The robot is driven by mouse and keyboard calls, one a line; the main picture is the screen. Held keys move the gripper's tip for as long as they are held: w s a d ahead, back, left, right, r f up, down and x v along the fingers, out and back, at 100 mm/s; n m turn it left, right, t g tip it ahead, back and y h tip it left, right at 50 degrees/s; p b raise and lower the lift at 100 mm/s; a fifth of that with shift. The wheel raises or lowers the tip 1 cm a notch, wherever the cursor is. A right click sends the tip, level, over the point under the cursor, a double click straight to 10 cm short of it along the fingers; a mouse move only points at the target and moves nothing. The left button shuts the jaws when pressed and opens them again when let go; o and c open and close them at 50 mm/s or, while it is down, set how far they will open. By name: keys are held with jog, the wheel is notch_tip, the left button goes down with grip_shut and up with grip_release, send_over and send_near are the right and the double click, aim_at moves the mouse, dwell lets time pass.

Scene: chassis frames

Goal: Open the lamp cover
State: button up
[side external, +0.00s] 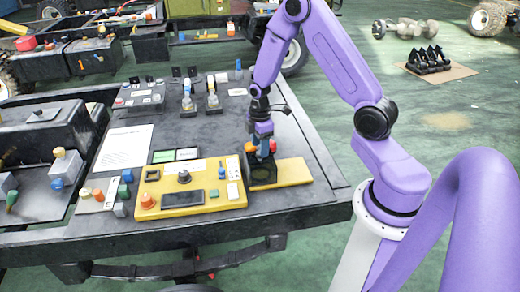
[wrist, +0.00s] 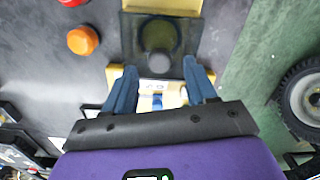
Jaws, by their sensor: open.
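The lamp cover (side external: 263,176) looks like a dark square plate or frame on a yellow base (side external: 297,172), right of the yellow control panel (side external: 218,204). In the wrist view the dark cover (wrist: 130,35) surrounds a round lamp (wrist: 158,62). I cannot tell whether it is shut. My gripper (side external: 264,150) hangs over the cover's far side, pointing down. In the wrist view my gripper (wrist: 161,75) has its blue fingers apart, one on each side of the lamp's near edge, with nothing between them held. Contact with the cover cannot be told.
An orange knob (wrist: 83,40) and a red knob (wrist: 73,2) stand left of the cover in the wrist view. A white sheet (side external: 125,147) and several switch boxes lie on the dark table (side external: 210,130). The table's right edge is close to the base.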

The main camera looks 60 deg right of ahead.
jog(key=shift+f, duration=1.1)
grip_shut()
jog(key=s+d, duration=0.8)
grip_release()
jog(key=shift+w+r, duration=0.1)
notch_tip(320, 180, up, 17)
